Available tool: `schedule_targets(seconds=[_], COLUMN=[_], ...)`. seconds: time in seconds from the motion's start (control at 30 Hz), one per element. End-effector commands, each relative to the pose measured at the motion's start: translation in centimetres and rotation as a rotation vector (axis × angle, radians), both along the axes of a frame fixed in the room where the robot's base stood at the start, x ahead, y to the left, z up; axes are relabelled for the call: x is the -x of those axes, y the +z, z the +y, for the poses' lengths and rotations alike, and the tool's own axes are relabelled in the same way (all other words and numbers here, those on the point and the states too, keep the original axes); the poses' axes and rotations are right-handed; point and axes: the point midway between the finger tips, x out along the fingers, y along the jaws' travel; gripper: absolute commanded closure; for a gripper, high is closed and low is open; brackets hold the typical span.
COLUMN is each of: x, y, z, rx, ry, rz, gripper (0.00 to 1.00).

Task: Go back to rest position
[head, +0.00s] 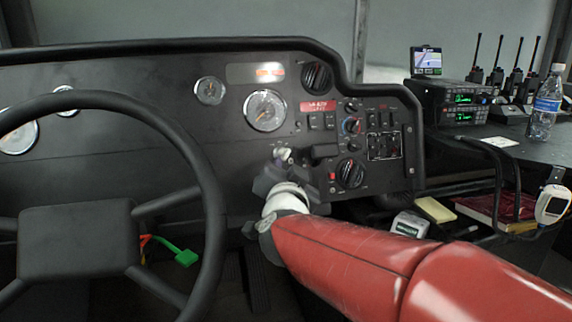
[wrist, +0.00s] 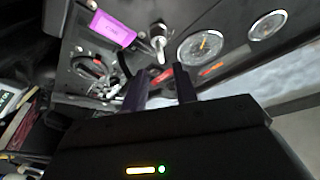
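My gripper (head: 298,160) is at the middle of the black dashboard (head: 150,100), left of the round lower knob (head: 350,173). In the wrist view my gripper (wrist: 163,76) shows two dark fingers with a clear gap between them and nothing held. Beyond the fingertips a small metal switch or key (wrist: 158,42) sticks out of the panel; it also shows in the head view (head: 284,154), just above my gripper. I cannot tell whether the fingers touch it. My red arm reaches in from the lower right.
A steering wheel (head: 208,190) stands left of my gripper. At right, a shelf (head: 480,148) holds radios (head: 462,105), handsets and a water bottle (head: 545,103). A red book (head: 490,212) lies below it. A purple label (wrist: 112,30) is on the panel.

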Motion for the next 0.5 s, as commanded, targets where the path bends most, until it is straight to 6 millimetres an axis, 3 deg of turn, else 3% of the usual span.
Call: schedule_targets(seconds=[0.37,0.5], x=[0.4,1.5], y=[0.1,0.5], z=[0.0,-0.5], rx=[0.003,0.053], ry=[0.004,0.069], rz=[0.001,0.039], gripper=[0.71,0.71])
